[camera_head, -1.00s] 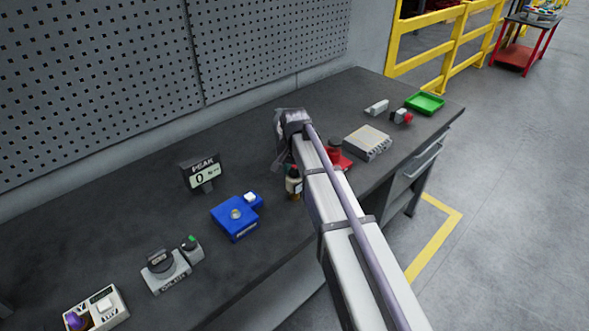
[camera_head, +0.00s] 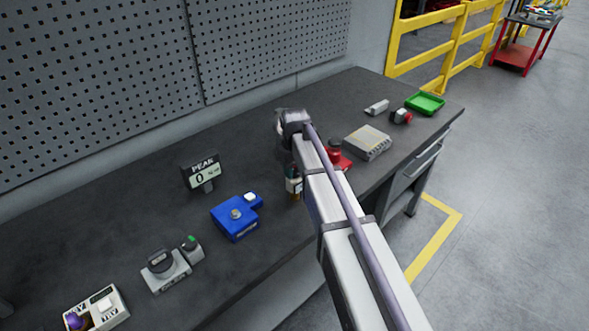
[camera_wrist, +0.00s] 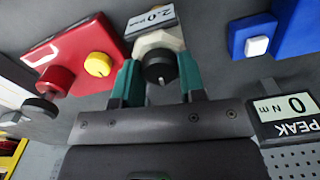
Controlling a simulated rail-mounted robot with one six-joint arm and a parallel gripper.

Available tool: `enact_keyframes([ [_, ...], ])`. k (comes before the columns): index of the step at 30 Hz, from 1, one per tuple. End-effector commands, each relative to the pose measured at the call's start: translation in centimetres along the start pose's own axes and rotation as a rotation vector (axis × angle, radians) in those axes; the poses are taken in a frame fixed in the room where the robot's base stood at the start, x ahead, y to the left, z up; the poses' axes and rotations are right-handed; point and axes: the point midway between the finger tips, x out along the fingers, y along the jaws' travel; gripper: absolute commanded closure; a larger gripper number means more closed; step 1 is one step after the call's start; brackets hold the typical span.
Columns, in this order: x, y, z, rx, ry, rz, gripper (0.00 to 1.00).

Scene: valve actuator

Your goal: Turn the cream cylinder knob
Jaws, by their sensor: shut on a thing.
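The cream cylinder (camera_wrist: 174,42) has a black round knob (camera_wrist: 160,67) with a pale pointer mark and a white plate reading 2.0 N (camera_wrist: 150,20) behind it. In the head view the cream cylinder (camera_head: 294,187) stands on the bench with its top mostly hidden by my wrist. My gripper (camera_wrist: 160,66) has its two teal fingers on either side of the black knob, shut on it. In the head view the fingers are mostly hidden. The PEAK display (camera_head: 203,175) reads 0; it also shows in the wrist view (camera_wrist: 286,112).
A blue box (camera_head: 236,217) with a white button stands left of the cylinder. A red base (camera_head: 345,162) with a red knob is close on the right; the wrist view shows a yellow knob (camera_wrist: 98,64) on it. A grey box (camera_head: 368,142) lies further right.

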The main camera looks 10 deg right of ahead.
Motion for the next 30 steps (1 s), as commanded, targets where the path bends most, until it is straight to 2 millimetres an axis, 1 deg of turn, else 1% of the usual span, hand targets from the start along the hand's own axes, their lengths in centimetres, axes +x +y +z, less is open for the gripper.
enact_keyframes([
  [4, 0.01, -0.01, 0.03, -0.079, -0.001, 0.000, 0.86],
  [10, 0.02, -0.01, 0.03, -0.146, -0.001, 0.000, 0.86],
  [26, 0.01, -0.01, 0.01, -0.171, 0.000, 0.000, 0.86],
  [27, 0.01, -0.01, 0.01, -0.171, 0.000, 0.000, 0.59],
  [30, 0.01, -0.01, 0.01, -0.171, 0.000, 0.000, 0.50],
])
